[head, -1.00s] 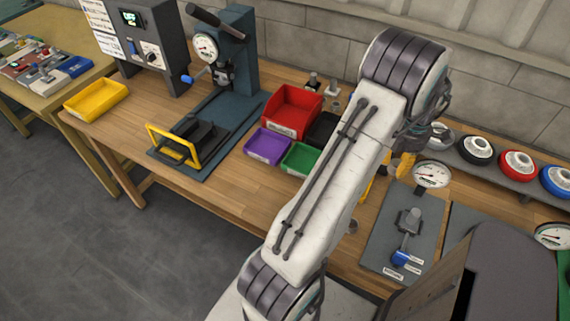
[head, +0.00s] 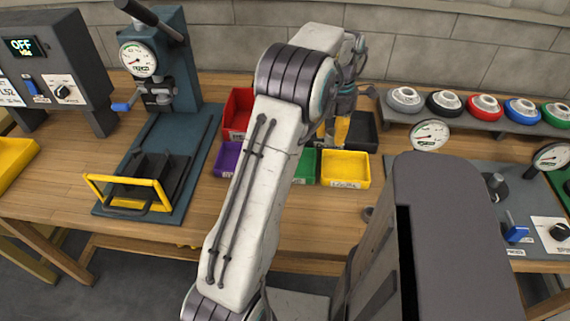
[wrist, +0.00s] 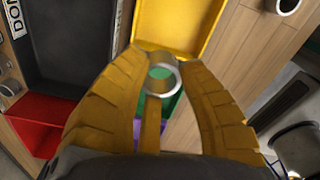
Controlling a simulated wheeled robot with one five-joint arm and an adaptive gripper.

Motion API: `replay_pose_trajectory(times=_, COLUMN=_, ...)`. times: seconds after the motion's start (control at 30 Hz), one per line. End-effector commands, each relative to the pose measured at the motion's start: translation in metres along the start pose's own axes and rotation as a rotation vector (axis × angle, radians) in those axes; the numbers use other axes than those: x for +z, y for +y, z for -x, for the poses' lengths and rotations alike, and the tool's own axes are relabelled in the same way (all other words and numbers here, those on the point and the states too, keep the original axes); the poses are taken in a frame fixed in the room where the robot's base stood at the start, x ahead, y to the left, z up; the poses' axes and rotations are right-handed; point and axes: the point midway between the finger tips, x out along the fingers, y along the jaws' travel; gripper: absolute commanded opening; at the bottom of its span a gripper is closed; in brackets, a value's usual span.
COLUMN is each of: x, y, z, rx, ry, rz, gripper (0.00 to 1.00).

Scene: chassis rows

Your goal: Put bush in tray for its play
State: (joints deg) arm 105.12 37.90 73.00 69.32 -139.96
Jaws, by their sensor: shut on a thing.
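My gripper (wrist: 160,75) has yellow fingers, shut on a small silvery metal ring-like bush (wrist: 162,80). In the head view my gripper (head: 338,130) is partly hidden by my arm, above the group of small trays, and the bush cannot be made out. A yellow tray (wrist: 205,48) lies just beyond the bush in the wrist view; it also shows in the head view (head: 345,180). A green tray (wrist: 172,105) shows below the bush. A black tray (wrist: 75,75) and a red tray (wrist: 38,122) are at left. A purple tray (head: 226,160) is partly hidden.
A press with a dial (head: 160,60) and a yellow-handled fixture stands left on the wooden bench (head: 60,185). A control box (head: 55,65) reads OFF. A shelf of coloured round parts (head: 485,108) and dial gauges are at right. Another yellow tray (head: 12,160) is far left.

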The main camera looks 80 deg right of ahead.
Motion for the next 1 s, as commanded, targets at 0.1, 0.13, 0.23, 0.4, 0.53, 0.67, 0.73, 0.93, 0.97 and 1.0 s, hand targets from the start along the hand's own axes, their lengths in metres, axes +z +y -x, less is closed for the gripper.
replay_pose_trajectory(times=0.1, x=-0.021, y=0.008, z=-0.010, rx=-0.003, ry=0.003, rz=0.005, gripper=0.00)
replay_pose_trajectory(times=0.13, x=-0.026, y=0.011, z=-0.013, rx=-0.003, ry=0.003, rz=0.006, gripper=0.00)
replay_pose_trajectory(times=0.23, x=-0.044, y=0.019, z=-0.024, rx=-0.003, ry=0.002, rz=0.006, gripper=0.00)
replay_pose_trajectory(times=0.4, x=-0.070, y=0.030, z=-0.041, rx=-0.003, ry=0.002, rz=0.005, gripper=0.00)
replay_pose_trajectory(times=0.53, x=-0.084, y=0.037, z=-0.051, rx=-0.003, ry=0.001, rz=0.004, gripper=0.00)
replay_pose_trajectory(times=0.67, x=-0.092, y=0.040, z=-0.058, rx=-0.001, ry=-0.001, rz=0.002, gripper=0.00)
replay_pose_trajectory(times=0.73, x=-0.094, y=0.041, z=-0.060, rx=0.000, ry=-0.001, rz=0.001, gripper=0.00)
replay_pose_trajectory(times=0.93, x=-0.095, y=0.041, z=-0.069, rx=-0.003, ry=0.002, rz=0.001, gripper=0.00)
replay_pose_trajectory(times=0.97, x=-0.095, y=0.041, z=-0.072, rx=-0.004, ry=0.002, rz=0.001, gripper=0.00)
replay_pose_trajectory(times=1.0, x=-0.095, y=0.041, z=-0.076, rx=-0.004, ry=0.002, rz=0.001, gripper=0.00)
